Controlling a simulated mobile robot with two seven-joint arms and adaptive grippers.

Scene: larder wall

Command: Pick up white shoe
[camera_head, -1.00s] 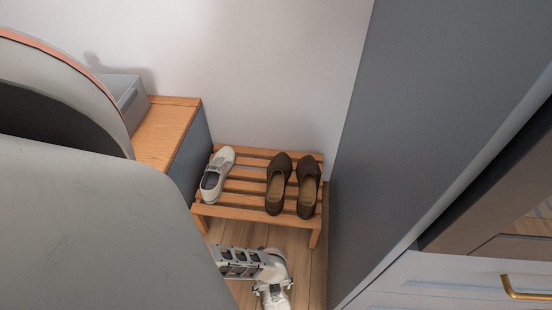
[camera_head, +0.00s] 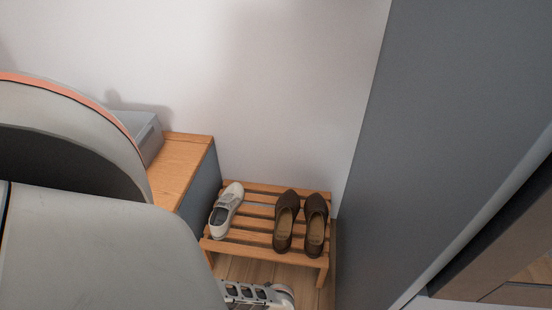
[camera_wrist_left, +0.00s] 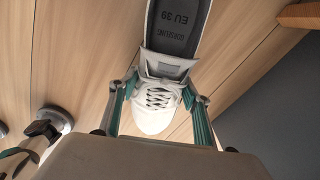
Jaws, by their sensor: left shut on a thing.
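My left gripper (camera_wrist_left: 160,92) is shut on a white shoe (camera_wrist_left: 154,118) with dark laces. The fingers sit on either side of the shoe, and its dark insole is marked EU 39. Wooden floor shows behind it; I cannot tell how high it is held. In the head view only the upper part of the left gripper shows at the bottom edge, and the held shoe is out of frame. A second white shoe (camera_head: 226,211) stands on the left of the slatted wooden rack (camera_head: 253,236).
Two brown shoes (camera_head: 285,220) (camera_head: 316,222) stand on the right of the rack. A wooden-topped cabinet (camera_head: 182,168) with a grey box (camera_head: 143,135) is left of the rack. A tall grey panel (camera_head: 440,130) closes off the right side. Bare floor (camera_head: 240,268) shows before the rack.

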